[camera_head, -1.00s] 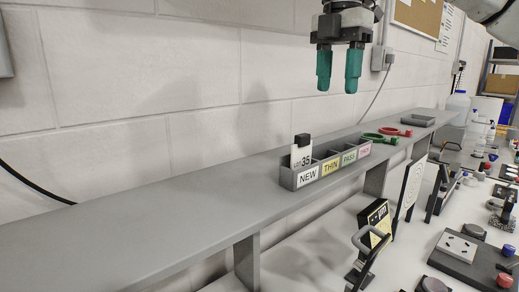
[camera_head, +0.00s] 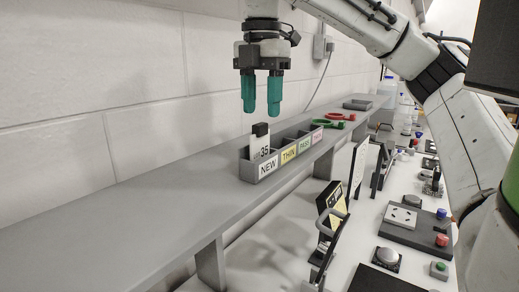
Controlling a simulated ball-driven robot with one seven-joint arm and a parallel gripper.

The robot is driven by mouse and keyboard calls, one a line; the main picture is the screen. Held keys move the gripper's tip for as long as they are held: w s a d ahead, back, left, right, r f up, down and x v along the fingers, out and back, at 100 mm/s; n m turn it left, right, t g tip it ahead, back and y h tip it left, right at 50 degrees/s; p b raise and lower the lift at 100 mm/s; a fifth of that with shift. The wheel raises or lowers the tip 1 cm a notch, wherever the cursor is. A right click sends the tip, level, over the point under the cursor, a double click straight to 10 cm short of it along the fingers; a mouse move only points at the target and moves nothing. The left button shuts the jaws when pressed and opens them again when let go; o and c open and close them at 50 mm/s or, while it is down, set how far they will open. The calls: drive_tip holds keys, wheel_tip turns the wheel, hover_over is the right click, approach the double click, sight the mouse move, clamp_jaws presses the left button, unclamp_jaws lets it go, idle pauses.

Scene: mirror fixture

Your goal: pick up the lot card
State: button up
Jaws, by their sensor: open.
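The lot card (camera_head: 260,148) is white with a black top tab and the number 35. It stands upright in the NEW compartment of the grey sorting box (camera_head: 247,170) on the shelf. My gripper (camera_head: 261,108) has two green fingers pointing down. It is open and empty, just above the card's black tab in the picture. The gap between the fingers lines up roughly with the card. The card's lower part is hidden by the box's front wall.
The grey shelf (camera_head: 120,212) runs along the white wall. Compartments labelled THIN, PASS and a pink one adjoin NEW. Green-handled (camera_head: 322,125) and red-handled (camera_head: 337,116) tools lie beyond. The bench below holds a black-and-yellow device (camera_head: 328,205) and a fixture plate (camera_head: 402,216).

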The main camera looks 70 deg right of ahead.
sight(260, 124)
drive_tip(key=shift+w+a+f, duration=0.1)
drive_tip(key=shift+f, duration=1.8)
drive_tip(key=shift+c, duration=0.5)
clamp_jaws()
